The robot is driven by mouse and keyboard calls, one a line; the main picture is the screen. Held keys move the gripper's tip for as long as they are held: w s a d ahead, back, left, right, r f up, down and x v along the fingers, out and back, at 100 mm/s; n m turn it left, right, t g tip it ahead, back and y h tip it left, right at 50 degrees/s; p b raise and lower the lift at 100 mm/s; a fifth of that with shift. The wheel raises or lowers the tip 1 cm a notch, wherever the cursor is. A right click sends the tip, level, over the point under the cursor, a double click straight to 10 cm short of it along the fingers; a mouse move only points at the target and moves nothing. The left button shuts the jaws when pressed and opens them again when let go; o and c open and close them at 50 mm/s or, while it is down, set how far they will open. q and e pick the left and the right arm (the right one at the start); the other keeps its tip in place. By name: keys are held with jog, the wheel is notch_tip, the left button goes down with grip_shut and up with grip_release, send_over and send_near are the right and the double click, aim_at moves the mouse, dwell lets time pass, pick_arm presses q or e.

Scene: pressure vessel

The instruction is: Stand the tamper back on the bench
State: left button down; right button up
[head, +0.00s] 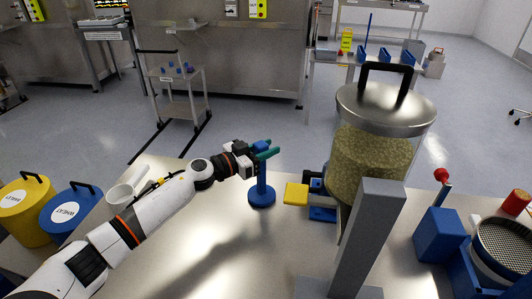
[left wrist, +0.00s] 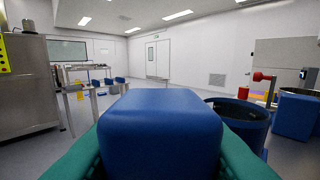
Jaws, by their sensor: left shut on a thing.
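The blue tamper (head: 262,193) is upright, its round foot at the bench top (head: 225,245). I cannot tell whether the foot touches the bench or hangs just above it. My left gripper (head: 264,152) is shut on the top of the tamper, with its teal fingers on either side. In the left wrist view the blue tamper top (left wrist: 160,125) fills the space between the fingers and hides what lies below. My right gripper is not in view.
A clear vessel of green grain (head: 370,165) with a metal lid stands right of the tamper, behind a grey post (head: 375,235). A yellow block (head: 296,194) is close by. Yellow (head: 25,208) and blue (head: 70,211) wheat tubs and a white cup (head: 121,195) are left. Bench front is clear.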

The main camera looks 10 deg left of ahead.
pick_arm(q)
jog(key=shift+f, duration=0.1)
jog(key=shift+f, duration=0.15)
jog(key=c, duration=1.1)
grip_release()
jog(key=shift+o, duration=0.2)
jog(key=shift+a, duration=0.1)
jog(key=b+v, duration=0.1)
jog(key=v, duration=1.1)
jog(key=shift+r+b, duration=0.2)
jog(key=shift+b, duration=0.2)
jog(key=shift+s+f, duration=0.1)
